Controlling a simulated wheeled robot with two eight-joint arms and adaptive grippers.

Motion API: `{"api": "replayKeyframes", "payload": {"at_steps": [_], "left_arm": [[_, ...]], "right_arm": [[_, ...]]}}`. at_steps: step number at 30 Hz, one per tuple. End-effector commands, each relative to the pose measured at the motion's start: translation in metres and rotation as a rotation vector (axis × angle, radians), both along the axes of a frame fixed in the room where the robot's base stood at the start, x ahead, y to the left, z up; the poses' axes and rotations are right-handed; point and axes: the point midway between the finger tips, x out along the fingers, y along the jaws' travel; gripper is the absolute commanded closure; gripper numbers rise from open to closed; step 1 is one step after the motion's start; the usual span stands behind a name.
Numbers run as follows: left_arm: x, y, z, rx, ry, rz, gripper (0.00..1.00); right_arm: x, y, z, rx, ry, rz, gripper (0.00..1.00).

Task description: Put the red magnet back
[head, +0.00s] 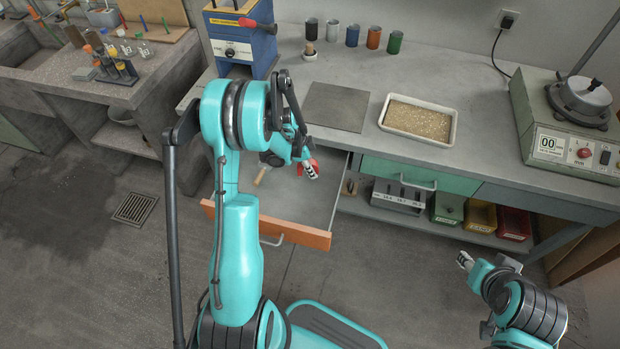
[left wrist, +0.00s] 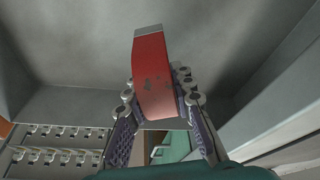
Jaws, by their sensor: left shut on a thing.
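The red magnet (head: 300,169) is between the fingers of my left gripper (head: 309,170). In the left wrist view the magnet (left wrist: 152,80) is a red bar with a bare metal end, held by the left gripper's fingers (left wrist: 160,96) at both sides. In the head view, the gripper and magnet are over the open drawer (head: 305,200), which has a grey inside and an orange front (head: 300,233). The height above the drawer floor is hard to tell. My right gripper (head: 464,260) is at the lower right, away from the drawer; its finger opening is too small to judge.
A wooden-handled tool (head: 262,175) shows at the drawer's left. On the bench (head: 465,85) are a dark plate (head: 337,107), a tray of grains (head: 418,120), several coloured cups (head: 352,35) and a green machine (head: 565,130). Coloured bins (head: 480,217) stand on the shelf below.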

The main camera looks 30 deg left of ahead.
Motion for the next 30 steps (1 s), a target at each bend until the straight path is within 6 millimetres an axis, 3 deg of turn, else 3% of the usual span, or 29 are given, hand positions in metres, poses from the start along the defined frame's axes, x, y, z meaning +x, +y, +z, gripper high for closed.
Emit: {"api": "replayKeyframes", "payload": {"at_steps": [5,12,23,24,25,26,30], "left_arm": [[-0.002,0.003,-0.010,-0.001,-0.001,-0.001,1.00],[-0.002,0.003,-0.043,-0.001,-0.001,-0.001,1.00],[-0.002,0.003,-0.045,-0.001,0.001,0.000,1.00],[-0.002,0.003,-0.045,-0.001,0.001,0.000,0.69],[-0.002,0.003,-0.045,-0.001,0.001,0.000,0.61],[-0.002,0.003,-0.044,-0.001,0.001,0.000,0.56],[-0.002,0.003,-0.044,0.000,0.000,0.000,0.56]], "right_arm": [[0.000,0.000,-0.006,0.000,0.000,0.000,0.60],[0.000,0.000,-0.023,0.000,0.000,0.000,0.60],[0.000,0.000,-0.025,0.000,0.000,0.000,0.60],[0.000,0.000,-0.024,0.000,0.000,0.000,0.60],[0.000,0.000,-0.024,0.000,0.000,0.000,0.60],[0.000,0.000,-0.023,0.000,0.000,0.000,0.60],[0.000,0.000,-0.023,0.000,0.000,0.000,0.60]]}}
